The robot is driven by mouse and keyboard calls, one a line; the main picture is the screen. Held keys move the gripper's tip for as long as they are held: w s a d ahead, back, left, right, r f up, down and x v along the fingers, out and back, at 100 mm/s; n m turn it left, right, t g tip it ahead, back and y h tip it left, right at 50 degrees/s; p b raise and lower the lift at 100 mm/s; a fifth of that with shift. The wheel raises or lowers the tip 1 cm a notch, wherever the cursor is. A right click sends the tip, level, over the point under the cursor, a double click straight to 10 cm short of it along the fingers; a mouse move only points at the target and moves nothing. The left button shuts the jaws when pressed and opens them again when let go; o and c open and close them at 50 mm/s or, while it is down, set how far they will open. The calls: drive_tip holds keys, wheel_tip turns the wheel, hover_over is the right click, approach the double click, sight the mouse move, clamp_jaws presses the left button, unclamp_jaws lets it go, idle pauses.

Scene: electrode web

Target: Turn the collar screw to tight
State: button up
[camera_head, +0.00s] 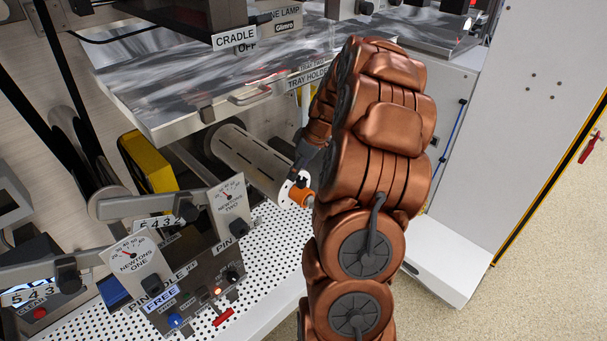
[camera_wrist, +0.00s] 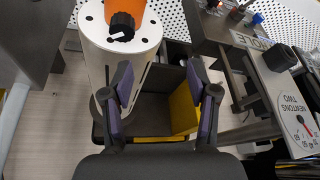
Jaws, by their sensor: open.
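The collar screw (camera_wrist: 122,27) is a black knob with a white mark. It sits by an orange collar (camera_wrist: 130,7) at the end of a pale roller (camera_wrist: 95,32) in the wrist view. In the head view the orange collar (camera_head: 298,194) shows at the near end of the roller (camera_head: 245,152), with a small dark part by it that may be the screw. My gripper (camera_wrist: 158,82) is open and empty. In the head view my gripper (camera_head: 306,158) is partly hidden by my arm.
A metal tray table (camera_head: 180,95) overhangs the roller. A yellow block (camera_head: 148,160) is behind it. A control panel with FREE and PIN labels (camera_head: 195,285) and two Newtons dials (camera_head: 228,198) stand to the left. A perforated white deck (camera_head: 278,250) lies below.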

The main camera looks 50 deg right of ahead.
approach(302, 180)
drive_tip(key=a+f, duration=0.1)
drive_tip(key=shift+t+h, duration=0.3)
drive_tip(key=shift+p+x, duration=0.75)
drive_tip(key=shift+x, duration=3.3)
drive_tip(key=shift+d, duration=0.2)
drive_tip(key=shift+c, duration=0.4)
clamp_jaws()
drive_tip(key=shift+s+f, duration=0.1)
